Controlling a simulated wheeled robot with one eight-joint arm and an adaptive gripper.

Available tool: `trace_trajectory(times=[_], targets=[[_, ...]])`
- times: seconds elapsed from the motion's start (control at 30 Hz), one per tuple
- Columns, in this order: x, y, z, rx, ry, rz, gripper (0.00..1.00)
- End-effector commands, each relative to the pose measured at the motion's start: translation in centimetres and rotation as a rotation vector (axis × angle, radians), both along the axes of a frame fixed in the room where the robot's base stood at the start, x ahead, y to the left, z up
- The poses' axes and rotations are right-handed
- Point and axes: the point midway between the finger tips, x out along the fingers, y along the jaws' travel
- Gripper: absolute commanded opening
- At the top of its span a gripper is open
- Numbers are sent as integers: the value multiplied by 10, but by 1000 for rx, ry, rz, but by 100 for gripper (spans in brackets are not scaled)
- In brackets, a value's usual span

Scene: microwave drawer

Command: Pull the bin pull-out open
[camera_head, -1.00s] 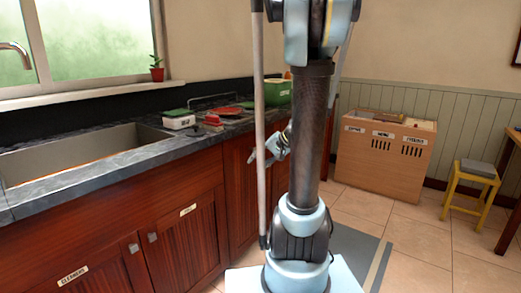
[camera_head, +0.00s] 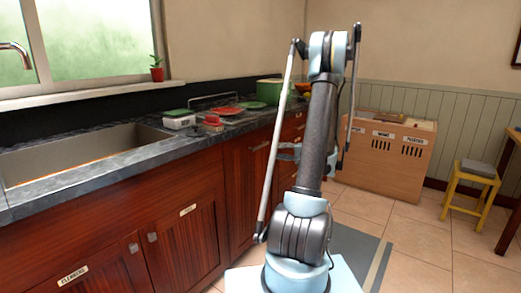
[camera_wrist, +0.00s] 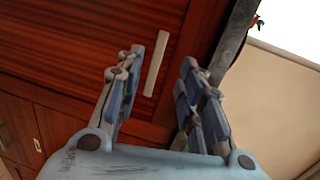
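A dark red wooden cabinet front (camera_head: 245,185) stands under the counter, left of my arm, with a pale bar handle (camera_head: 260,146) near its top. I take it for the bin pull-out; no label on it can be read. In the wrist view, a pale bar handle (camera_wrist: 157,64) on a red wooden front (camera_wrist: 100,30) shows between my fingertips. My gripper (camera_wrist: 161,60) is open, its fingers apart on either side of the bar. Whether the fingers reach the bar's depth cannot be told.
The counter (camera_head: 90,180) with its sink runs along the left, holding a green box (camera_head: 270,91) and dishes. A wooden bin box (camera_head: 385,160) with labels stands against the back wall. A yellow stool (camera_head: 470,190) is at right. Tiled floor between is free.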

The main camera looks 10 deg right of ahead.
Motion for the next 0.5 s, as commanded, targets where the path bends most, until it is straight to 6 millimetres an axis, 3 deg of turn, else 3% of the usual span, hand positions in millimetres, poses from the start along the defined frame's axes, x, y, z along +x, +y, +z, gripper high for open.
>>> trace_trajectory(times=[0.2,0.5], targets=[[11,-35,-16,94,-59,-44,35],[16,-43,-21,132,-84,-59,35]])
